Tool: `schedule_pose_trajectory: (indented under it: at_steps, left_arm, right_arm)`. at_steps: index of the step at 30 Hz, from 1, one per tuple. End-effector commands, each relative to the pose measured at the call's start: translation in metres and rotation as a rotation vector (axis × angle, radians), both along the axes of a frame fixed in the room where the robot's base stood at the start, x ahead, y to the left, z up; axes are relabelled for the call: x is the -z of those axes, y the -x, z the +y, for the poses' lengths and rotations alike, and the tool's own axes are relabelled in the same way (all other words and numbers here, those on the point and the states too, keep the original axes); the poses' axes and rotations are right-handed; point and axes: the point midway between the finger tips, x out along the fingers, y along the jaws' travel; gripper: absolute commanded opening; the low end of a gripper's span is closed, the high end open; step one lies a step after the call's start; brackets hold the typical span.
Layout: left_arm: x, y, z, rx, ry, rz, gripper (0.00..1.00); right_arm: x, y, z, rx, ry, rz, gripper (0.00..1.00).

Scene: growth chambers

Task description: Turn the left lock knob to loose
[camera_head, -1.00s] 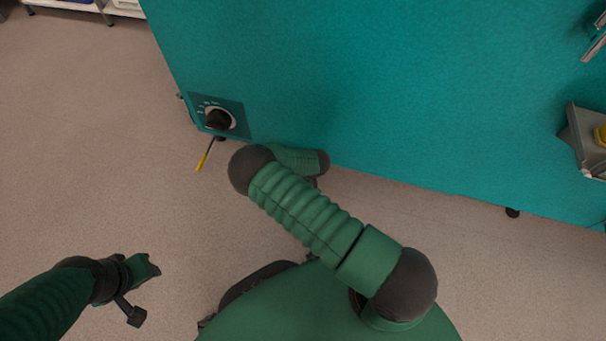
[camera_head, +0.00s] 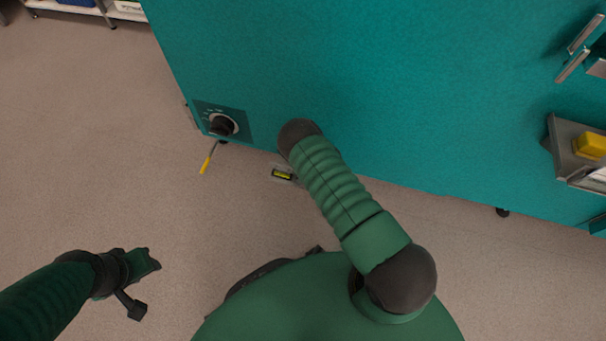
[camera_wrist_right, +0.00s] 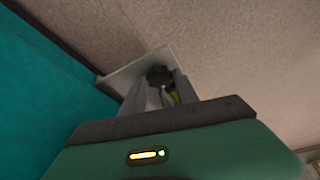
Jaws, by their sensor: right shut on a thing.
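In the right wrist view, my right gripper (camera_wrist_right: 164,96) is shut on a dark knob (camera_wrist_right: 158,75) that stands by a pale plate (camera_wrist_right: 128,78). A bit of yellow-green shows between the fingers. The knob's markings are not readable here. In the head view the right gripper is hidden behind my arm. A small plate with a yellow-green level vial (camera_head: 283,175) shows low beside the teal chamber (camera_head: 400,90). My left gripper (camera_head: 150,263) hangs over the floor at the lower left, away from the chamber; its fingers are unclear.
A black dial (camera_head: 222,126) sits on the chamber's left corner, with a yellow-tipped lever (camera_head: 206,163) below it. A grey tray with a yellow block (camera_head: 590,146) and metal handles (camera_head: 572,64) stick out at the right.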

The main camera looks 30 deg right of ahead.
Motion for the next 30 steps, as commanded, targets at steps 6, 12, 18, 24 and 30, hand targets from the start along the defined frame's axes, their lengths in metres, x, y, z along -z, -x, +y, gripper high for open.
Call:
schedule_pose_trajectory:
  at_steps: [6, 12, 18, 24, 30]
  left_arm:
    - [-0.0026, 0.0001, 0.0000, 0.000, 0.000, 0.000, 0.36]
    - [-0.0023, 0.0001, 0.0000, 0.000, 0.000, 0.000, 0.36]
    - [-0.0022, 0.0000, 0.0000, 0.000, 0.000, 0.000, 0.36]
    - [-0.0021, 0.0001, 0.0000, 0.000, 0.000, 0.000, 0.36]
    - [-0.0022, 0.0000, 0.0000, 0.000, 0.000, 0.000, 0.36]
  right_arm:
    - [-0.0001, -0.0013, -0.0019, -0.147, 0.001, -0.002, 0.00]
    - [0.0006, -0.0014, -0.0025, -0.235, 0.000, 0.000, 0.00]
    - [0.0007, -0.0016, -0.0025, -0.276, 0.001, 0.000, 0.00]
    - [0.0008, -0.0014, -0.0026, -0.283, 0.002, 0.000, 0.00]
    - [0.0008, -0.0015, -0.0027, -0.282, 0.002, 0.001, 0.00]
